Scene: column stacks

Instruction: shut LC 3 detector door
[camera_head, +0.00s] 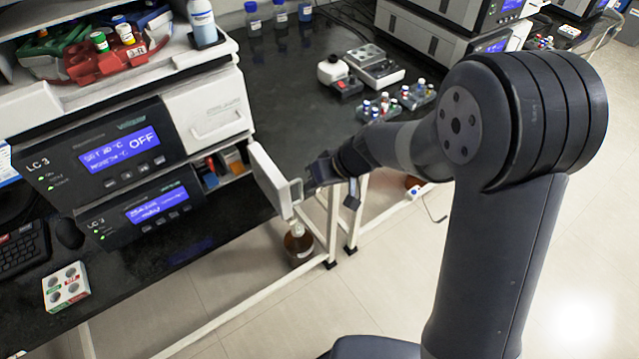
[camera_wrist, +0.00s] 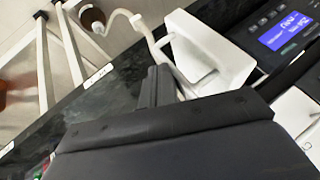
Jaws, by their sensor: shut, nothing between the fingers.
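The LC 3 stack stands at the left, with two lit LC 3 panels. The detector door (camera_head: 270,182) is a white, tray-like panel standing open, swung out from the lower unit (camera_head: 140,209). It also shows in the wrist view (camera_wrist: 212,48). Behind it the open compartment (camera_head: 222,168) shows small coloured items. My gripper (camera_head: 318,180) is shut and empty, just right of the door's outer side. In the wrist view my fingers (camera_wrist: 157,88) are close beside the door; I cannot tell whether they touch it.
A red rack of vials (camera_head: 108,58) and a bottle (camera_head: 202,20) sit on top of the stack. A brown bottle (camera_head: 298,243) is below the bench edge. A vial tray (camera_head: 66,287) lies at the front left. Small instruments (camera_head: 372,66) stand on the black bench behind my arm.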

